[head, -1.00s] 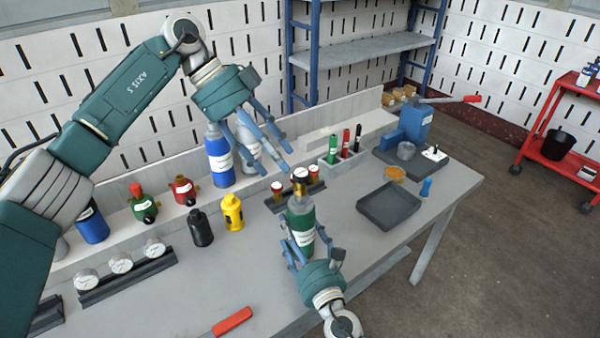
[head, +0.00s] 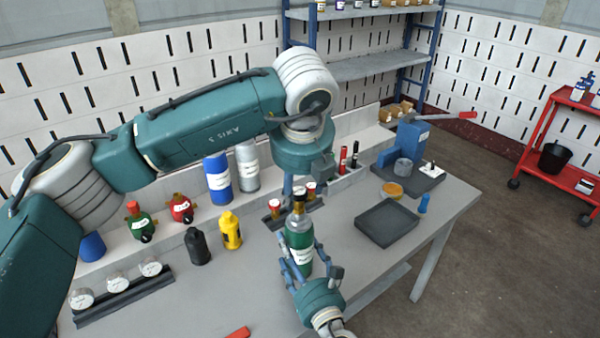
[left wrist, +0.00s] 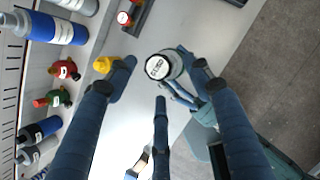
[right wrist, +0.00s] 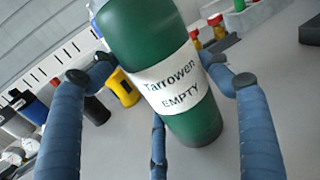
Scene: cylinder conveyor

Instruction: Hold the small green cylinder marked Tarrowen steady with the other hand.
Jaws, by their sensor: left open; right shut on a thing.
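The small green cylinder (head: 299,240) stands upright near the table's front, with a brass-coloured top. Its label reads Tarrowen, EMPTY in the right wrist view (right wrist: 178,85). My right gripper (head: 308,266) is shut on its body from the front. I cannot tell whether its base touches the table. My left gripper (head: 300,185) is open and empty above it, pointing down. In the left wrist view the cylinder's round white top (left wrist: 158,67) lies between the spread fingers, apart from them. My left wrist partly hides the items behind.
A black tray (head: 388,225) lies right of the cylinder. Behind are blue (head: 218,180) and grey (head: 247,168) cylinders. A rack of gauges (head: 118,284) is at left.

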